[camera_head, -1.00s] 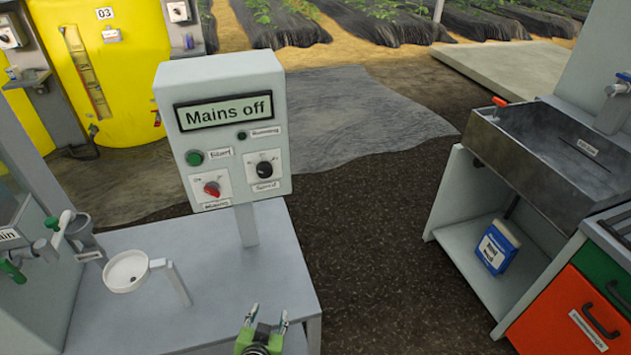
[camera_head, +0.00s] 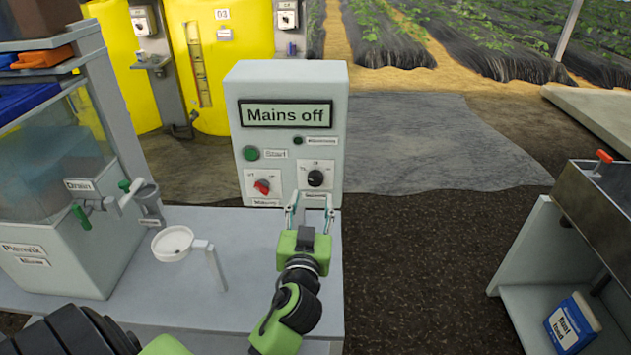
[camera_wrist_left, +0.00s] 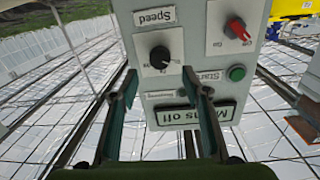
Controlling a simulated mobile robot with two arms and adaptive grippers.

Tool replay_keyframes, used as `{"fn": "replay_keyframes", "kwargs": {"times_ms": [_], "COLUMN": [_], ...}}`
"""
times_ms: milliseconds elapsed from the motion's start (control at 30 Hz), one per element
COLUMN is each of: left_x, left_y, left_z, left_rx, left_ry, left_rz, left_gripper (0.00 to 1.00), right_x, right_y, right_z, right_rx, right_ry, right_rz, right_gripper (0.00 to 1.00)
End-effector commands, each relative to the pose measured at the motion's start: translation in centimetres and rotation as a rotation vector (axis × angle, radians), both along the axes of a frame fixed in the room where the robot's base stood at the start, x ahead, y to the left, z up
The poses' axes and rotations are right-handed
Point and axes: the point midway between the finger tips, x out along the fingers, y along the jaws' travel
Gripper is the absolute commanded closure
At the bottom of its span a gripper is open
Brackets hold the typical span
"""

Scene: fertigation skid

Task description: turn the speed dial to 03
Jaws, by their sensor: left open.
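The grey control box (camera_head: 290,75) shows "Mains off" on its display (camera_head: 286,114). The black speed dial (camera_head: 315,178) is at its lower right, with the red mains knob (camera_head: 262,187) to its left and the green start button (camera_head: 251,153) above that. My left gripper (camera_head: 309,203) is open and empty just below the speed dial in the head view. In the left wrist view the picture is upside down; the dial (camera_wrist_left: 159,57) shows beyond and between the open fingers (camera_wrist_left: 158,82), apart from them. My right gripper is not in view.
A metal sink (camera_head: 610,200) is at far right, with a blue-and-white container (camera_head: 573,322) below. Open ground lies between.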

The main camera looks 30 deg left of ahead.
Motion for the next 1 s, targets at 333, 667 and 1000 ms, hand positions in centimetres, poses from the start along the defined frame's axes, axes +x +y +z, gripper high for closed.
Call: {"fn": "replay_keyframes", "kwargs": {"times_ms": [333, 667, 1000], "left_x": [5.0, 5.8, 5.7], "left_y": [2.8, 3.2, 3.2], "left_z": [0.1, 0.0, 0.0], "left_rx": [0.002, 0.000, 0.000], "left_ry": [0.000, 0.000, 0.001], "left_rz": [0.000, 0.000, 0.000], "left_gripper": [0.57, 0.57, 0.95], "right_x": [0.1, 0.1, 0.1], "right_y": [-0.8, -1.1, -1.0], "right_z": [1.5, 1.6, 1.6], "right_rx": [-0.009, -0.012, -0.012], "right_ry": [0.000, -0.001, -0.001], "right_rz": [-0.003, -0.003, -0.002], "right_gripper": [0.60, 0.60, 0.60]}}
